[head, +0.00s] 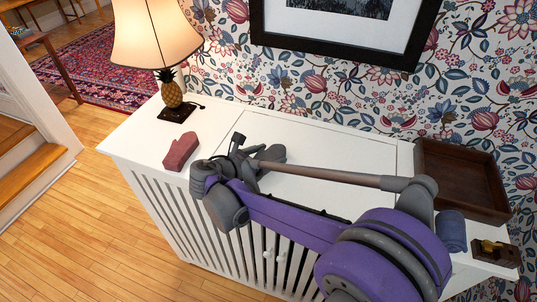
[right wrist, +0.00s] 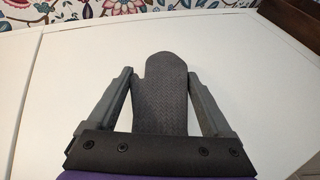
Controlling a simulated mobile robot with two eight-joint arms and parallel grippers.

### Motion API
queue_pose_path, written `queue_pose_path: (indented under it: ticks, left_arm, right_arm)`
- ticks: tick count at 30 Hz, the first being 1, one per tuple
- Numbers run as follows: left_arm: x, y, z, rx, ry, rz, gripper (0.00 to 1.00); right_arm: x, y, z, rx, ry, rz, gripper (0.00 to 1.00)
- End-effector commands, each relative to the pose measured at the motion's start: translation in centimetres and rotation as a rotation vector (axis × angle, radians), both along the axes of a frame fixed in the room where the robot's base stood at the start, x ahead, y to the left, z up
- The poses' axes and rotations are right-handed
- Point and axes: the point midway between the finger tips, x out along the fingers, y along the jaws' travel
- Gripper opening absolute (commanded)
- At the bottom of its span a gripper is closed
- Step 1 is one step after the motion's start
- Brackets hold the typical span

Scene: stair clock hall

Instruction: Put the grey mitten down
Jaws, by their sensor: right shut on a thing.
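The grey mitten (head: 272,155) is in my right gripper (head: 250,150), over the white top of the slatted cabinet (head: 310,185). In the right wrist view the mitten (right wrist: 162,85) lies between the two fingers of the right gripper (right wrist: 165,85), its rounded end pointing away from the palm. The gripper is shut on it. The mitten is at or close above the cabinet top; I cannot tell whether it touches. Its near end is hidden by the gripper's palm. My left gripper is not in view.
A dusty red mitten (head: 180,151) lies left of my gripper, near a pineapple lamp (head: 172,92). At the right are a dark brown wooden tray (head: 440,160), a blue rolled cloth (head: 451,231) and a small wood-and-brass object (head: 493,249). The cabinet's middle top is clear.

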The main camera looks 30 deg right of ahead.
Motion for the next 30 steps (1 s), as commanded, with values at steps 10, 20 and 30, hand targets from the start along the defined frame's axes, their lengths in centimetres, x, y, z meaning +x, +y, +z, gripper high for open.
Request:
queue_pose_path:
  ticks: [10, 20, 30]
  left_arm:
    - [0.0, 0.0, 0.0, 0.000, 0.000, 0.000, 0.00]
    - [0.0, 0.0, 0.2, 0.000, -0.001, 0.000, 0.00]
    - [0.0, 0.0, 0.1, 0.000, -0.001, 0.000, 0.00]
  right_arm:
    - [0.0, 0.0, 0.0, 0.000, 0.000, 0.000, 1.00]
    - [-1.2, 3.9, 1.9, 0.001, 0.001, 0.006, 1.00]
    - [-3.0, 9.5, 4.3, 0.001, 0.000, 0.003, 1.00]
